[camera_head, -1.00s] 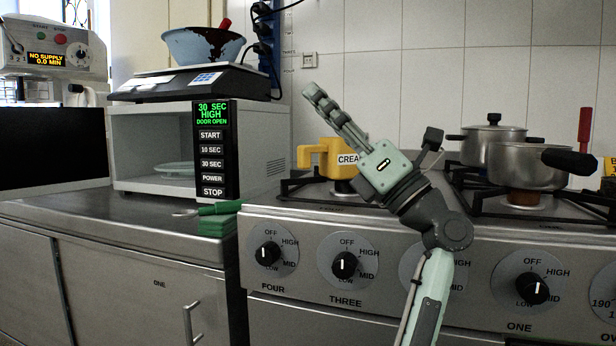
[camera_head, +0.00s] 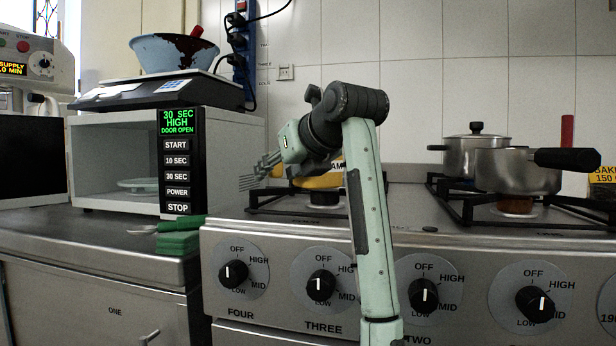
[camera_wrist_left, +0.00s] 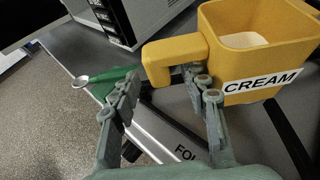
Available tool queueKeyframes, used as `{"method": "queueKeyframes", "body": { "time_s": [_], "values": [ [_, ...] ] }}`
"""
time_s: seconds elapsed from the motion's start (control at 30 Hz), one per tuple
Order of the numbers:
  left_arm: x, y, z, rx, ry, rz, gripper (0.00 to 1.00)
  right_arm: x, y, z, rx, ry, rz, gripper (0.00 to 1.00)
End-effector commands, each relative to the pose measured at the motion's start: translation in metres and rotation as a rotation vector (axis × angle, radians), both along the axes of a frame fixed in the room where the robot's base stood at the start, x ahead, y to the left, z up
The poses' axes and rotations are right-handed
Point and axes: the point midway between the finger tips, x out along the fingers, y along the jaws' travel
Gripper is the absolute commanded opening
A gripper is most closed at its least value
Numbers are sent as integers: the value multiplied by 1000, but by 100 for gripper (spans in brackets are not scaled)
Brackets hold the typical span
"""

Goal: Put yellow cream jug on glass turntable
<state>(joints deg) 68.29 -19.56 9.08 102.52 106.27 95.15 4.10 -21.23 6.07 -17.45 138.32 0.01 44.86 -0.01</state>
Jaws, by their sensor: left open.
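The yellow cream jug (camera_head: 322,181) stands on the left rear part of the stove, mostly hidden behind my left arm in the head view. In the left wrist view the jug (camera_wrist_left: 262,50) shows its CREAM label, open top and a handle pointing left. My left gripper (camera_head: 266,168) is low at the jug's handle side; in the wrist view its fingers (camera_wrist_left: 160,80) are spread, with the handle (camera_wrist_left: 172,58) at their tips. I cannot tell whether they touch it. The glass turntable (camera_head: 140,184) lies inside the open microwave, bare. My right gripper is not in view.
The microwave (camera_head: 226,150) stands left of the stove, with a scale (camera_head: 110,98) and a bowl (camera_head: 150,55) on top. A green item (camera_head: 180,240) lies on the counter before it. Two pots (camera_head: 515,172) stand on the right burners.

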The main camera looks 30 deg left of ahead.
Motion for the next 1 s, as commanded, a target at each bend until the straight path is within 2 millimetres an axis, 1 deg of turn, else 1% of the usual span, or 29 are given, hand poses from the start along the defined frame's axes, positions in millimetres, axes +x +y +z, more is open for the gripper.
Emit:
{"method": "queueKeyframes", "body": {
  "time_s": [0.03,0.13,0.37,0.73,1.0],
  "values": [
    [3,6,-4,1,2,2,45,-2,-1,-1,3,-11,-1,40],
    [7,11,-6,1,1,1,45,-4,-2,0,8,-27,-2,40],
    [8,12,-6,0,1,0,45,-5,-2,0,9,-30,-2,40],
    [7,12,-6,0,1,0,0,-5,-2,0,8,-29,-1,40],
    [7,12,-5,2,-2,0,0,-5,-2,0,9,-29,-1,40]
  ]
}}
